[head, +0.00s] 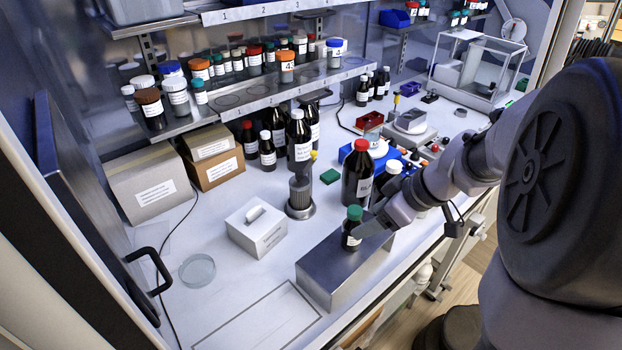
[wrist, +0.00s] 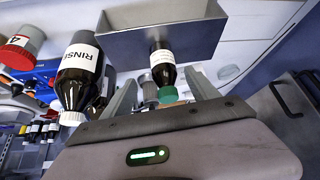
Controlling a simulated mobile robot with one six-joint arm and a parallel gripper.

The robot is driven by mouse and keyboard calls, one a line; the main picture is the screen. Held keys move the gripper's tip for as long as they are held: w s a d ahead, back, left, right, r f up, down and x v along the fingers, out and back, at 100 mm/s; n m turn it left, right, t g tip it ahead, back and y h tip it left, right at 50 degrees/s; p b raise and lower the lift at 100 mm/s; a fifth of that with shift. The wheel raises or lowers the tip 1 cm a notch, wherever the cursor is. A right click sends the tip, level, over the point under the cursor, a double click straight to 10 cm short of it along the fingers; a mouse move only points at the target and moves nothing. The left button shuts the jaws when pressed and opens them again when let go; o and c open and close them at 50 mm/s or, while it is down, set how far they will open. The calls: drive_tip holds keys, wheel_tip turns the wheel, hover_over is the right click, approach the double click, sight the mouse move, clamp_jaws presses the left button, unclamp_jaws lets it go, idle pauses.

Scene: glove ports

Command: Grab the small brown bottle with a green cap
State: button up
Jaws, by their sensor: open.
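The small brown bottle with a green cap (head: 352,230) stands upright on a steel block (head: 322,272) near the bench's front edge. It also shows in the wrist view (wrist: 163,73), its green cap (wrist: 169,94) toward my gripper. My gripper (wrist: 162,78) is open, with one finger on each side of the bottle in that view. Gaps show between the fingers and the bottle there. In the head view my gripper (head: 366,230) is at the bottle's right side, and one finger overlaps its edge. I cannot tell whether it touches.
A white-capped bottle labelled RINSE (wrist: 80,75) stands close beside my gripper. A large dark bottle with a red cap (head: 357,172) stands behind. A white tissue box (head: 257,228) and a grey cylindrical holder (head: 299,195) are to the left. The front-left bench is mostly clear.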

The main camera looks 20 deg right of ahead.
drive_tip(key=shift+x, duration=1)
drive_tip(key=x, duration=0.1)
drive_tip(key=b+x, duration=0.1)
drive_tip(key=x, duration=0.3)
drive_tip(key=shift+s+a+f+b, duration=0.2)
drive_tip(key=shift+a+b, duration=0.05)
drive_tip(key=shift+b, duration=0.1)
drive_tip(key=shift+w+f, duration=0.2)
drive_tip(key=shift+w, duration=0.05)
drive_tip(key=shift+s+r, duration=0.1)
